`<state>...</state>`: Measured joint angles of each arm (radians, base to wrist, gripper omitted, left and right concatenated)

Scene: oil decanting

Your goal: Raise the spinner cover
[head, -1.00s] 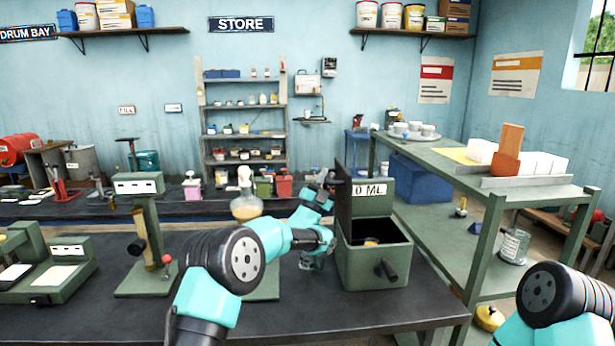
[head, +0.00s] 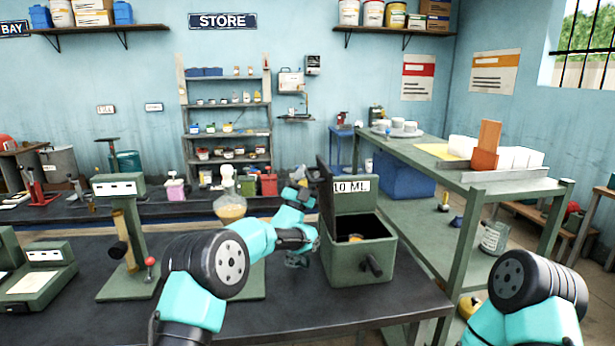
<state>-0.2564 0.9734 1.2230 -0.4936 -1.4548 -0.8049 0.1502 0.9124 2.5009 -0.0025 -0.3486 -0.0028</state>
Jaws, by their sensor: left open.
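The spinner is a green box (head: 358,265) with a crank handle on its front, standing on the dark bench. Its top is open, and a small orange-yellow item shows inside. Its cover (head: 325,195) is a dark panel standing upright along the box's left side, seen nearly edge-on. A back plate with a "10 ML" label rises behind the opening. My left gripper (head: 298,192) is just left of the cover, open; its fingertips are partly hidden, and I cannot tell whether they touch it. My right arm shows at the bottom right, with its gripper out of view.
A green stand with a red-knobbed lever (head: 125,240) is further left. A green shelf table (head: 480,170) with white blocks stands at the right. The bench front is bare.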

